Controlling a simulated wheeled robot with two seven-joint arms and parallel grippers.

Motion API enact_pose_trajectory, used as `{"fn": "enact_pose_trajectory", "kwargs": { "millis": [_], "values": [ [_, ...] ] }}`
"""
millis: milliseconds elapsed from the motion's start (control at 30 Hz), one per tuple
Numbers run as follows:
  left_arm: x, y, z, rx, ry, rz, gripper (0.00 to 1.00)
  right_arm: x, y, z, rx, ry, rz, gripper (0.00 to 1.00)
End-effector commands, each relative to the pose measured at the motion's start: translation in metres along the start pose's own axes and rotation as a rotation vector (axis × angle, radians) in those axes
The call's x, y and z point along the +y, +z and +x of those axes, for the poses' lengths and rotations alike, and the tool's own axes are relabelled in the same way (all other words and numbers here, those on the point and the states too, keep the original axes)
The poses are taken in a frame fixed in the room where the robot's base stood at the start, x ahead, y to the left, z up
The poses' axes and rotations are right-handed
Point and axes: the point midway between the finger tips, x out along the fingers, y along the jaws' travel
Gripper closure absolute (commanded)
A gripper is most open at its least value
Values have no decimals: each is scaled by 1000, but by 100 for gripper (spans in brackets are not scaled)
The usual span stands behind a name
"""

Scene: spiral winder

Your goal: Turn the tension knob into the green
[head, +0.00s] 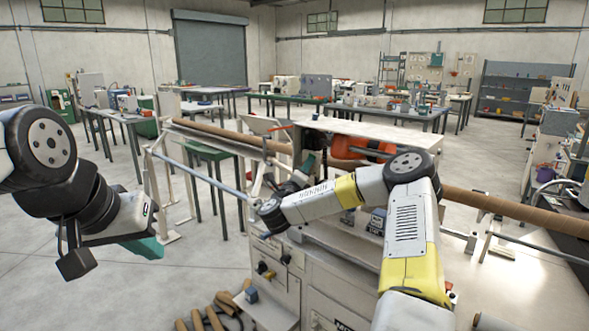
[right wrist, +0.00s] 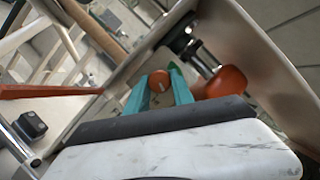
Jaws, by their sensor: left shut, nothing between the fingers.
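In the right wrist view, an orange round knob with a pale mark (right wrist: 159,82) sits between the teal fingertips of my right gripper (right wrist: 158,74). The fingers stand apart, one on each side of it; whether they press on it cannot be told. A small green patch shows beside the right fingertip, too small to identify. In the head view my right forearm reaches left over the winder (head: 330,262), and the knob cannot be made out there. My left gripper (head: 147,248) is shut and empty, with teal fingers, at the left, apart from the machine.
A red bar (right wrist: 48,91) crosses at the left. A long brown tube (head: 515,208) runs along the winder. Open floor lies at the left front.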

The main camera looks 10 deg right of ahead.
Motion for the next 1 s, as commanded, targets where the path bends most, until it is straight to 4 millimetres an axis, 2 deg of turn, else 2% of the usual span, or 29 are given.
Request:
{"fn": "enact_pose_trajectory", "kwargs": {
  "millis": [467,1000],
  "values": [
    [0,0,0,0,0,0,100,-1,0,0,-1,26,-65,100],
    [0,0,0,0,0,0,100,-5,3,0,-2,195,-480,100]
  ]
}}
